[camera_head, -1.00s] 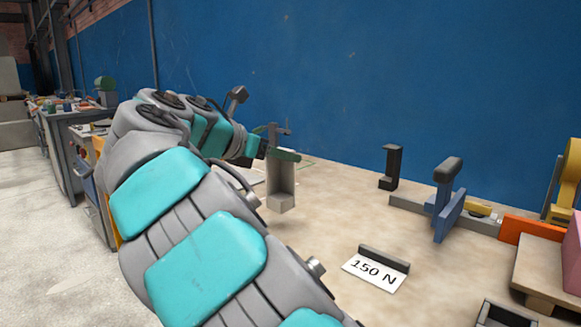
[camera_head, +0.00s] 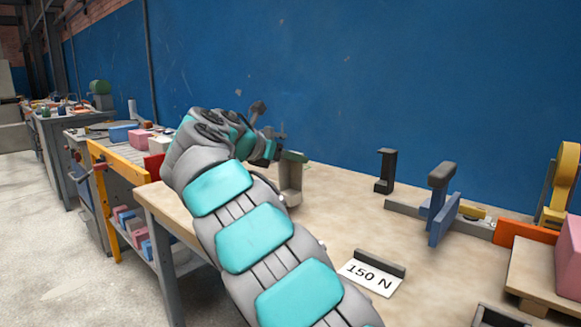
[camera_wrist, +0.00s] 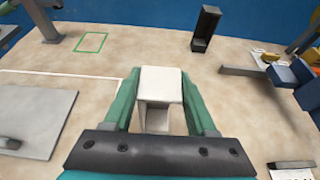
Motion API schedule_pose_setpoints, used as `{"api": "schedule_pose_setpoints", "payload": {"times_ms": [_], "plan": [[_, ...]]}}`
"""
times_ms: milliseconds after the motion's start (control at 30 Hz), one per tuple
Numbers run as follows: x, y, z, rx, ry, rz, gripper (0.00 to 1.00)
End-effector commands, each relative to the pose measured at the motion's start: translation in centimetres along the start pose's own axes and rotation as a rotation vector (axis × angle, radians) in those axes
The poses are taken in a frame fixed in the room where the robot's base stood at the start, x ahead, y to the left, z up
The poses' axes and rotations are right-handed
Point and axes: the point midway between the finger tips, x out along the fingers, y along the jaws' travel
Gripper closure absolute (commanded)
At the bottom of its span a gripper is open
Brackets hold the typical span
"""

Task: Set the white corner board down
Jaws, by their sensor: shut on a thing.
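The white corner board (camera_wrist: 161,86) is held between the two green fingers of my gripper (camera_wrist: 161,78) in the wrist view. Its pale top faces the camera, with a hollow, shaded part below it.
In the wrist view, a green outlined rectangle (camera_wrist: 90,42) lies on the bench at upper left, and a grey plate (camera_wrist: 32,118) lies left. A black angle block (camera_head: 385,170), a blue clamp-like fixture (camera_head: 440,212) and a "150 N" card (camera_head: 369,277) stand to the right.

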Motion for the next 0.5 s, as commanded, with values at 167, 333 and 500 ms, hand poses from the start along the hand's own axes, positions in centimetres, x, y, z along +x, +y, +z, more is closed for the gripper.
{"api": "schedule_pose_setpoints", "payload": {"times_ms": [167, 333, 500], "plan": [[0.8, 0.0, -1.9, -0.002, 0.0, 0.001, 1.0], [0.8, 0.0, -2.0, 0.0, 0.001, 0.001, 1.0], [0.8, 0.0, -2.0, 0.0, 0.001, 0.0, 1.0]]}}
